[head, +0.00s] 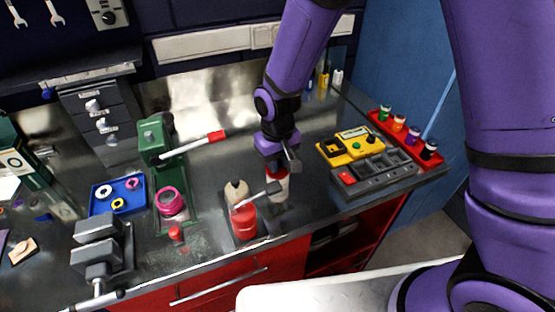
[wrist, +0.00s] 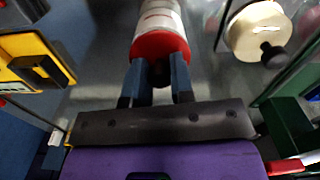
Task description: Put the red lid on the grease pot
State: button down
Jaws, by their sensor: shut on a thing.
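My gripper (wrist: 158,72) points down over the bench in the head view (head: 275,163). Its two fingers are shut on the dark knob of the red lid (wrist: 158,45). In the head view the red lid (head: 276,170) shows just under the fingers. A white pot (head: 280,184), which looks like the grease pot, stands directly below the lid; its pale body also shows in the wrist view (wrist: 161,16). Lid and pot look in line and close together. I cannot tell whether the lid sits fully on the rim.
A cream-topped container (head: 237,190) and a red can (head: 244,222) stand close on the left. A green press (head: 158,140) and blue tray (head: 118,194) lie farther left. A yellow box (head: 351,148), grey organiser (head: 377,176) and red bottle rack (head: 405,138) are right.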

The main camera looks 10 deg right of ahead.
jog(key=shift+f, duration=0.35)
jog(key=c, duration=1.3)
grip_release()
jog(key=shift+o, duration=0.2)
jog(key=shift+r, duration=0.1)
jog(key=shift+r, duration=5.4)
